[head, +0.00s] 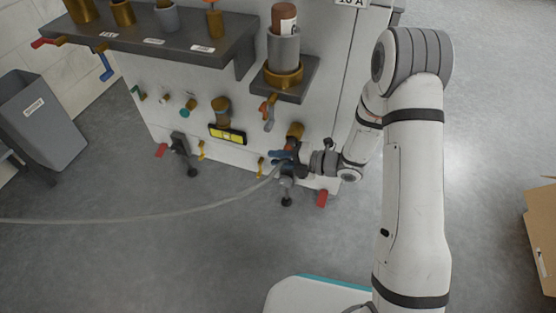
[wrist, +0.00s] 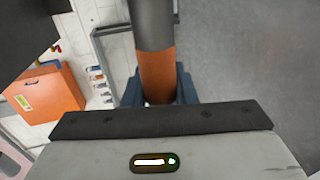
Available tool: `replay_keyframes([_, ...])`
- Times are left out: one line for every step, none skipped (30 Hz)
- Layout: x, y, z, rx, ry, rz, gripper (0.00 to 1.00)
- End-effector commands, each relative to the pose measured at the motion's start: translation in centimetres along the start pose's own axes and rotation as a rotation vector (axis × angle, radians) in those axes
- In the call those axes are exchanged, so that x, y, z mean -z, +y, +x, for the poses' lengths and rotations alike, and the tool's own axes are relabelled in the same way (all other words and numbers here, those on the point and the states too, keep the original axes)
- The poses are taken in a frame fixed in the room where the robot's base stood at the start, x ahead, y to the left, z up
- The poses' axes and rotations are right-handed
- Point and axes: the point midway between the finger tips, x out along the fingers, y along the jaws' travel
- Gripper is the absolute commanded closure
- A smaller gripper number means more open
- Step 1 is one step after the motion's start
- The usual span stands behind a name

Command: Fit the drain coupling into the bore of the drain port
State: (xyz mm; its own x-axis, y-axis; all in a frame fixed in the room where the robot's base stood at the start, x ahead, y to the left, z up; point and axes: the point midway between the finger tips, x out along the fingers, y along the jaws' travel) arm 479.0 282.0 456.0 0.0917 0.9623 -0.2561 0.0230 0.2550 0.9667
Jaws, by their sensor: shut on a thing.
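My gripper (head: 283,155) is low at the front of the white washer cabinet, near its right corner. In the wrist view, its blue fingers (wrist: 158,92) are shut on a cylinder, orange near the fingers and dark grey beyond, which I take as the drain coupling (wrist: 156,70). In the head view, a pale hose (head: 190,216) runs from the gripper to the left edge. A brass-coloured fitting (head: 295,130) shows just above the gripper, probably the drain port. My gripper and wrist cover this spot, so I cannot tell whether the coupling touches the bore or sits in it.
The cabinet front (head: 185,135) carries several small valves and a yellow gauge plate (head: 227,134). A shelf (head: 160,38) and a bracket with a grey cup (head: 284,48) stick out above. A grey bin (head: 45,120) stands left, a cardboard box (head: 543,225) right. Floor between is clear.

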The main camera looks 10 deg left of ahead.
Motion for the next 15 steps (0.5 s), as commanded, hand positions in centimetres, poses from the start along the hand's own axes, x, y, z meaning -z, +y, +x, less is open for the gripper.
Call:
replay_keyframes([-0.2, 0.0, 0.0, 0.0, 0.0, -0.001, 1.0])
replay_keyframes([-0.2, 0.0, 0.0, 0.0, 0.0, -0.001, 1.0])
replay_keyframes([-0.3, 0.0, 0.0, -0.001, 0.0, -0.001, 1.0])
replay_keyframes([-0.4, 0.0, 0.0, 0.0, 0.0, 0.0, 1.0])
replay_keyframes([-0.5, 0.0, 0.0, 0.0, 0.0, 0.0, 1.0])
replay_keyframes([-0.6, 0.0, 0.0, 0.0, 0.0, 0.0, 1.0])
replay_keyframes([-0.6, 0.0, 0.0, 0.0, 0.0, 0.0, 1.0])
replay_keyframes([-0.7, 0.0, 0.0, 0.0, 0.0, 0.0, 1.0])
replay_keyframes([-0.8, 0.0, 0.0, 0.0, 0.0, 0.0, 1.0])
replay_keyframes([-0.9, 0.0, 0.0, 0.0, 0.0, 0.0, 1.0])
replay_keyframes([-1.0, 0.0, 0.0, 0.0, 0.0, 0.0, 1.0])
replay_keyframes([-1.1, 0.0, 0.0, -0.001, 0.0, -0.001, 1.0])
replay_keyframes([-1.1, 0.0, 0.0, -0.001, 0.0, -0.001, 1.0])
replay_keyframes([-1.2, 0.0, 0.0, -0.001, 0.0, -0.001, 1.0])
replay_keyframes([-1.3, 0.0, 0.0, -0.001, 0.0, -0.001, 1.0])
